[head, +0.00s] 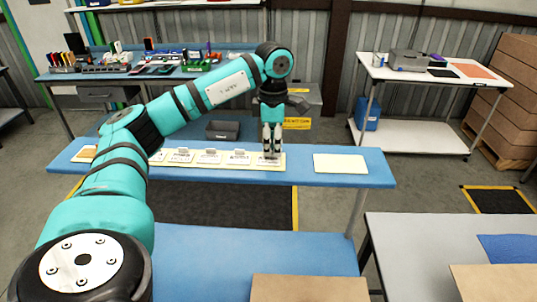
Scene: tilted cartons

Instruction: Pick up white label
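Several small white labels, one of them this label (238,157), stand in a row on a pale cream strip (222,166) on the narrow blue shelf. My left gripper (271,152) points straight down at the right end of this row. Its fingertips are at or just above the rightmost white label (268,161) and partly cover it. The fingers look close together, but I cannot tell whether they are open or shut on the label. My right gripper is not in view.
A pale yellow sheet (340,163) lies on the shelf to the right, with bare blue surface around it. A dark bin (222,130) stands behind the shelf. A grey table (430,240) and a tan carton panel (310,288) are at the front right.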

